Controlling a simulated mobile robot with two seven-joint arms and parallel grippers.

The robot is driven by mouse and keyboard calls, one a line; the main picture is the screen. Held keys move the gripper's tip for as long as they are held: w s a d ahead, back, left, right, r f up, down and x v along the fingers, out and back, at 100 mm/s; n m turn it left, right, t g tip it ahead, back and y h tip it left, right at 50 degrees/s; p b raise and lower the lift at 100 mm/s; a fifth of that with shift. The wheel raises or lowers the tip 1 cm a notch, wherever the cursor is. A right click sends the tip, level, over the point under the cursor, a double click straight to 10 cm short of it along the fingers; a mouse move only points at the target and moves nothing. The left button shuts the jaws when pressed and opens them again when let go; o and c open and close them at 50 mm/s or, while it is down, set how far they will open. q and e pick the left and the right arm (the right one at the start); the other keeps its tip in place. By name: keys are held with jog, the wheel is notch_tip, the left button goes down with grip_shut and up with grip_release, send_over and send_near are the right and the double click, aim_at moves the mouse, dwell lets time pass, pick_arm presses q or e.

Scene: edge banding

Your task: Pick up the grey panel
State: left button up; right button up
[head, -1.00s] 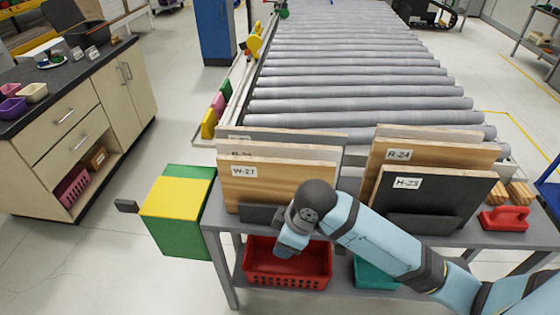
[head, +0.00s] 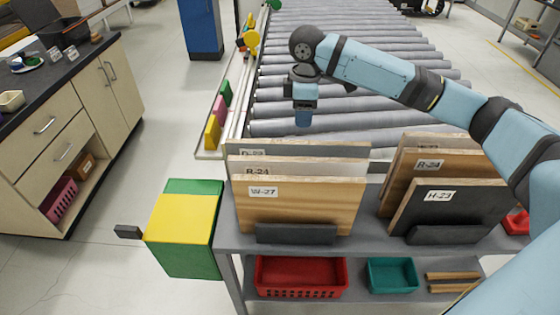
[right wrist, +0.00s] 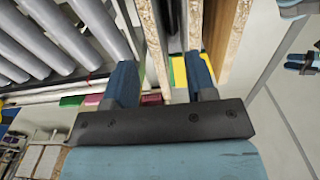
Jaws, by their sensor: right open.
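The grey panel (head: 320,151) stands upright at the back of the left stack, mostly hidden behind two wood-toned panels, R-24 (head: 300,169) and W-27 (head: 310,205). Only its top strip and part of a label show. My right gripper (head: 303,120) points down, appearing just above and behind the grey panel's top edge. In the right wrist view the two blue fingers (right wrist: 161,82) are apart, with a panel's chipboard edge (right wrist: 152,40) showing beyond the gap. I cannot tell which panel that is, and no contact is clear. My left gripper is not in view.
A roller conveyor (head: 350,108) lies behind the rack. A second stack with a dark panel (head: 455,205) stands to the right. A green and yellow box (head: 183,225) is at the left end. Red (head: 300,277) and teal (head: 392,275) bins sit on the lower shelf.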

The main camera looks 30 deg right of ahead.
aim_at(298, 142)
jog(key=f, duration=0.5)
jog(key=w+f, duration=0.1)
jog(key=f, duration=0.1)
jog(key=shift+d+f, duration=0.1)
jog(key=shift+f, duration=0.65)
jog(key=f, duration=0.5)
jog(key=shift+w+d, duration=0.1)
jog(key=shift+w, duration=0.25)
jog(key=shift+r, duration=0.1)
grip_shut()
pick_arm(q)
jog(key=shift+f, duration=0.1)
